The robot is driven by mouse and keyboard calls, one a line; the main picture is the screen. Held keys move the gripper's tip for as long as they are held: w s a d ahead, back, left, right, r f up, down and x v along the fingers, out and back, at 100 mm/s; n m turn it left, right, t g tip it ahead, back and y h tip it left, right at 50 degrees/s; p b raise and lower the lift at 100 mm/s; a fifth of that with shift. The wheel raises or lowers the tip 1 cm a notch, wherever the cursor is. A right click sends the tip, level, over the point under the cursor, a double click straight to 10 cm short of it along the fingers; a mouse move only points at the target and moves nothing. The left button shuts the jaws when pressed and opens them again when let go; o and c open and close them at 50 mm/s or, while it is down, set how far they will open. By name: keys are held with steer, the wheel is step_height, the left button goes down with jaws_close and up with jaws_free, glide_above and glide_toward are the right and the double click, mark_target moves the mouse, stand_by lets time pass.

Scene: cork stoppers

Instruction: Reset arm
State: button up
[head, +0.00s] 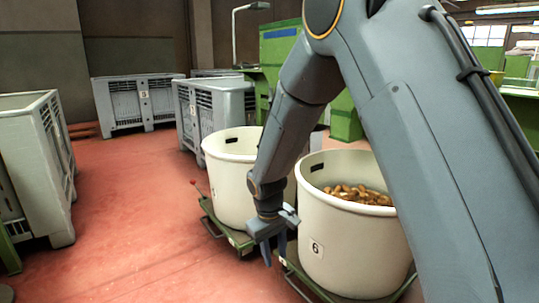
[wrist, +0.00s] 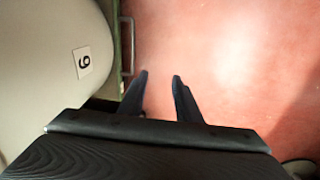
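My gripper (head: 275,252) hangs down at the end of my arm in the head view, in front of and between two cream bins. In the wrist view my gripper (wrist: 160,76) has its two dark fingers apart, with only red floor between them. It is open and empty. The right bin (head: 335,253), labelled 6, stands close beside the gripper and holds brown cork stoppers (head: 360,193). Its side with the label also shows in the wrist view (wrist: 40,60). Whether the gripper touches the bin I cannot tell.
A second cream bin (head: 228,180) stands left of my forearm; its inside is mostly hidden. Both bins sit on green wheeled dollies (head: 240,238). Grey slatted crates (head: 135,103) stand at the left and back. The red floor (head: 135,220) at the left is clear.

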steer(key=s+a+r+y, duration=0.1)
steer(key=s+a+r, duration=0.3)
steer(key=s+r, duration=0.95)
steer(key=s+d+r+g+y, duration=0.1)
steer(key=s+r, duration=0.1)
steer(key=s, duration=0.8)
steer(key=s+r+y, duration=0.1)
steer(key=s+r, duration=0.2)
steer(key=s, duration=0.7)
steer(key=d+r+m+p, duration=0.2)
steer(key=d+r+p, duration=0.5)
steer(key=p, duration=0.5)
steer(key=d+r+m+h+p, duration=0.1)
steer(key=d+r+p, duration=0.5)
steer(key=r+p, duration=0.6)
steer(key=d+r+m+h+p, duration=0.1)
steer(key=d+r+m+p, duration=0.2)
steer(key=d+r+p, duration=0.4)
steer(key=shift+d+r+m+p, duration=0.4)
steer(key=shift+r+p, duration=0.75)
steer(key=shift+p, duration=2.55)
